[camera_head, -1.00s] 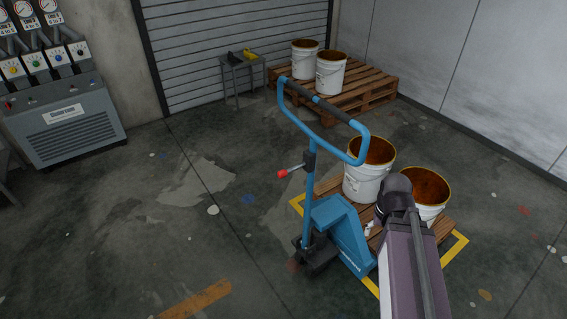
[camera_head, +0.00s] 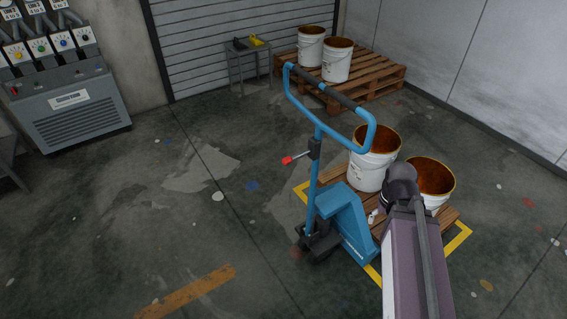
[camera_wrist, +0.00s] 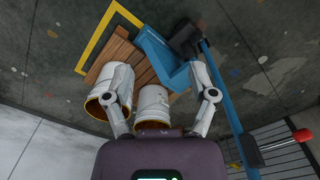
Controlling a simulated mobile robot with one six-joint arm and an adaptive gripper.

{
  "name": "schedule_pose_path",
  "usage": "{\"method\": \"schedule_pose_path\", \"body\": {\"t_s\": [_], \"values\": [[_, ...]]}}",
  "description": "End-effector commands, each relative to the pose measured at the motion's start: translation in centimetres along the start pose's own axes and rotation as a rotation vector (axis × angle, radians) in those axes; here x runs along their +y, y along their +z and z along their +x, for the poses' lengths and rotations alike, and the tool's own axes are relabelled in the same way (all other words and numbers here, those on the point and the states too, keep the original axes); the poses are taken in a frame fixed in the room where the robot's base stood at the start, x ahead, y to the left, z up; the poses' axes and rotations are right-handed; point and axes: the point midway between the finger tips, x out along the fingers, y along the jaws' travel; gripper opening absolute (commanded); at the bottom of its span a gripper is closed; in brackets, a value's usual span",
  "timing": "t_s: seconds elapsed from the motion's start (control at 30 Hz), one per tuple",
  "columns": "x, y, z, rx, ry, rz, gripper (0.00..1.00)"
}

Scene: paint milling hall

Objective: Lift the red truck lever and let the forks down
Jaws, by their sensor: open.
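The blue pallet truck (camera_head: 343,216) stands in the middle of the head view, its looped handle raised. The lever with its red tip (camera_head: 287,160) sticks out to the left of the handle column. In the wrist view the red tip (camera_wrist: 302,135) is at the right edge, beyond my right finger. My gripper (camera_wrist: 165,95) is open and empty, its fingers spread over the buckets and pallet. In the head view my arm hides part of the pallet, and the fingers cannot be made out clearly. The forks are hidden under the loaded pallet (camera_head: 336,178).
Two white buckets (camera_head: 366,172) of brown contents stand on the pallet, inside a yellow floor marking (camera_head: 459,240). Another pallet (camera_head: 372,92) with two buckets, a small table (camera_head: 249,68) and a grey control cabinet (camera_head: 75,112) stand behind. The floor left of the truck is clear.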

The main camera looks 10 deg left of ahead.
Motion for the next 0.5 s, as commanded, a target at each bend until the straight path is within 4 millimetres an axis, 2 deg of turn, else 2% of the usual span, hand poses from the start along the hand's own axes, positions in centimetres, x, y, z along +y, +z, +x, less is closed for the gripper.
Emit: {"method": "schedule_pose_path", "body": {"t_s": [0.13, 0.2, 0.37, 0.5], "values": [[0.0, 0.0, 0.0, 0.0, 0.0, 0.0, 0.73], [0.0, 0.0, 0.0, 0.0, 0.001, 0.0, 0.54], [-0.3, -0.5, 0.5, 0.0, 0.021, 0.005, 0.54], [-0.8, -1.5, 1.5, 0.002, 0.081, 0.024, 0.54]]}}
